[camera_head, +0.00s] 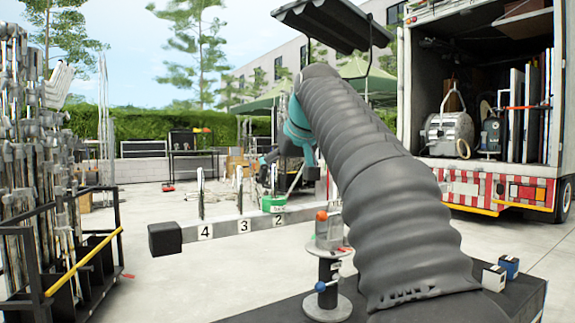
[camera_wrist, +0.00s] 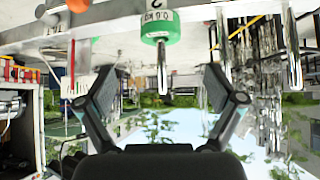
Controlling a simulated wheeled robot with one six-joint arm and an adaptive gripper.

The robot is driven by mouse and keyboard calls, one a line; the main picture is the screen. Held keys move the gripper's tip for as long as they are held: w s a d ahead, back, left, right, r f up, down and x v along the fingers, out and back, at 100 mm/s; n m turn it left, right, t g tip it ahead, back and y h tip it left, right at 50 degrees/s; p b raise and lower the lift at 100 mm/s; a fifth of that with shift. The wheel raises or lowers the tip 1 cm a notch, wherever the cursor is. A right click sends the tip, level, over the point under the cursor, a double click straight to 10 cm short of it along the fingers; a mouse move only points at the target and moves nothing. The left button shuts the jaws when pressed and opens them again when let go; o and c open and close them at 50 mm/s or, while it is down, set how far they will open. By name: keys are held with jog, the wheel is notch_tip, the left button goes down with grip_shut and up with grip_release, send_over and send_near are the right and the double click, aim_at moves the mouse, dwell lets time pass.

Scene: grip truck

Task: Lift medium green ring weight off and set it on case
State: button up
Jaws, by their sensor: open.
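The green ring weight (camera_head: 274,204) sits on the grey bar (camera_head: 225,226), around a peg by the number 2. In the wrist view, which is upside down, the labelled green weight (camera_wrist: 160,27) shows at the top middle with its shiny peg sticking out. My gripper (camera_wrist: 172,86) is open and empty, its two fingers spread wide, with the weight beyond and between them, apart from both. In the head view my gripper (camera_head: 285,158) is partly hidden behind my arm, above the weight. I cannot tell which thing is the case.
Bare pegs stand by numbers 3 (camera_head: 240,190) and 4 (camera_head: 201,195). A round stand (camera_head: 327,305) bears a device with an orange knob (camera_head: 321,215). A dark surface (camera_head: 275,311) lies in front, with small blue-and-white boxes (camera_head: 494,277). A pole rack (camera_head: 40,200) stands left, an open truck (camera_head: 500,180) right.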

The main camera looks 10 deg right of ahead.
aim_at(275, 197)
jog(key=x, duration=1.1)
jog(key=shift+s+a, duration=0.1)
jog(key=c, duration=1.6)
jog(key=o, duration=0.9)
jog(key=c, duration=0.3)
jog(key=shift+c, duration=0.2)
jog(key=shift+r, duration=1.3)
jog(key=shift+r, duration=2.45)
